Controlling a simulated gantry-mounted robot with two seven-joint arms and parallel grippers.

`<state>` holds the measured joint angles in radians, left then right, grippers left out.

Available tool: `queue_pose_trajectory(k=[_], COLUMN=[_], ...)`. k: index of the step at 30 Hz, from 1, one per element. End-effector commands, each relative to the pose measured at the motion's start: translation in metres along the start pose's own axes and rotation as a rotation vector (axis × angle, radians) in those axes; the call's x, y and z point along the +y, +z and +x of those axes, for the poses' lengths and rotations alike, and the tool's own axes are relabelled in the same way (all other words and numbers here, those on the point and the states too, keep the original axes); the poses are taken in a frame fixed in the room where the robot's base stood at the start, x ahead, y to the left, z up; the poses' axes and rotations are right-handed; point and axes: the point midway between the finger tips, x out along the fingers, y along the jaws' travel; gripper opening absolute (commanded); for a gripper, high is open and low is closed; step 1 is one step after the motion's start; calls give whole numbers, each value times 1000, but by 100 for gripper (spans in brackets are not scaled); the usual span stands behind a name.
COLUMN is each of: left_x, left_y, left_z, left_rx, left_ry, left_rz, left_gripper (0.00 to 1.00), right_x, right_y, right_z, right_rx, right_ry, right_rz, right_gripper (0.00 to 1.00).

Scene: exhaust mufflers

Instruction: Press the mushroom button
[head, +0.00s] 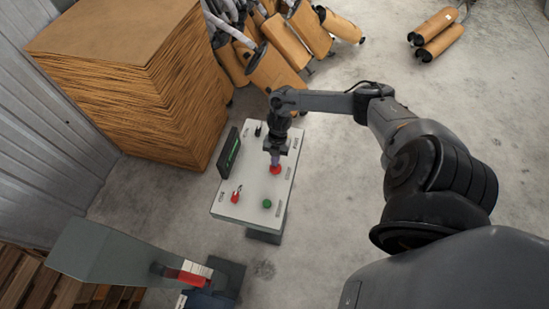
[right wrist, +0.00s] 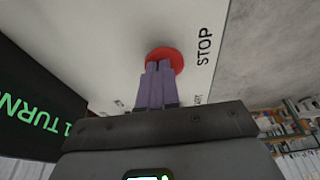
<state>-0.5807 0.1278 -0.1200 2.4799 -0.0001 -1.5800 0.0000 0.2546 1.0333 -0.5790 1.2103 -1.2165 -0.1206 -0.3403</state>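The red mushroom button (head: 275,170) sits on a white control panel (head: 250,185) that stands on a pedestal. It also shows in the right wrist view (right wrist: 178,58), beside the printed word STOP. My right gripper (head: 275,160) points down at the button. In the right wrist view its purple fingers (right wrist: 159,66) are together with nothing between them. The fingertips overlap the button and hide part of it. I cannot tell whether they touch it or whether it is pressed down. My left gripper is not in view.
The panel also bears a green button (head: 267,203), a red switch (head: 236,196), a black knob (head: 258,130) and an upright display (head: 230,153). A stack of brown sheets (head: 130,75) stands left, with mufflers (head: 275,70) behind. The floor right of the panel is clear.

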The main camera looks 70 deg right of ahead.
Motion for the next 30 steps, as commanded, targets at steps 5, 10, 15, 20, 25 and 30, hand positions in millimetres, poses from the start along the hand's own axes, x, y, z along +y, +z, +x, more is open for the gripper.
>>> queue_pose_trajectory(k=[5,10,15,20,25,30], left_x=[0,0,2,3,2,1], left_y=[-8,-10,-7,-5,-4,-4], left_z=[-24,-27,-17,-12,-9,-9], left_rx=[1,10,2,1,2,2], left_ry=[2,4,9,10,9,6], left_rz=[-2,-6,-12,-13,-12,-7], left_gripper=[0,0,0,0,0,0], right_x=[-3,0,0,1,1,1], right_y=[-9,-6,-6,-6,-7,-7], right_z=[-25,-52,-87,-113,-130,-136], right_rx=[5,-4,-4,-3,-2,-1], right_ry=[-9,1,1,2,2,2], right_rz=[-3,-5,-4,-4,-3,-3], right_gripper=[0,0,0,0,0,0])
